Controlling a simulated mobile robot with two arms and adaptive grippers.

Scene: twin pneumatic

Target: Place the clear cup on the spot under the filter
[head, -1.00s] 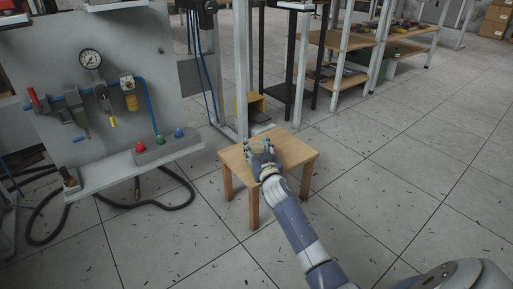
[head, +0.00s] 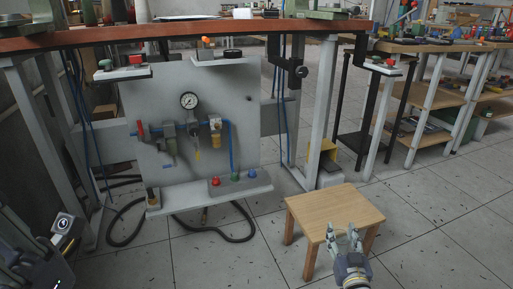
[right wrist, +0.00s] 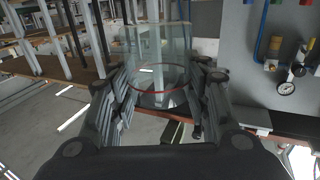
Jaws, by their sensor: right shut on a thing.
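My right gripper (head: 343,236) is shut on the clear cup. It is in front of the small wooden table in the head view, with its fingers overlapping the tabletop. In the right wrist view the clear cup (right wrist: 158,50) is between the two fingers, see-through with a red ring. In the head view the cup is too faint to make out well. The filter unit (head: 194,130) hangs on the grey panel below the gauge, left of an amber bowl (head: 216,132). Part of my left arm appears at the lower left; its finger state is unclear.
The small wooden table (head: 318,208) has a bare top. A ledge (head: 228,193) below the panel carries red, green and blue buttons. A workbench (head: 170,38) spans above the panel. Hoses lie on the floor, and shelves (head: 432,95) stand at the right.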

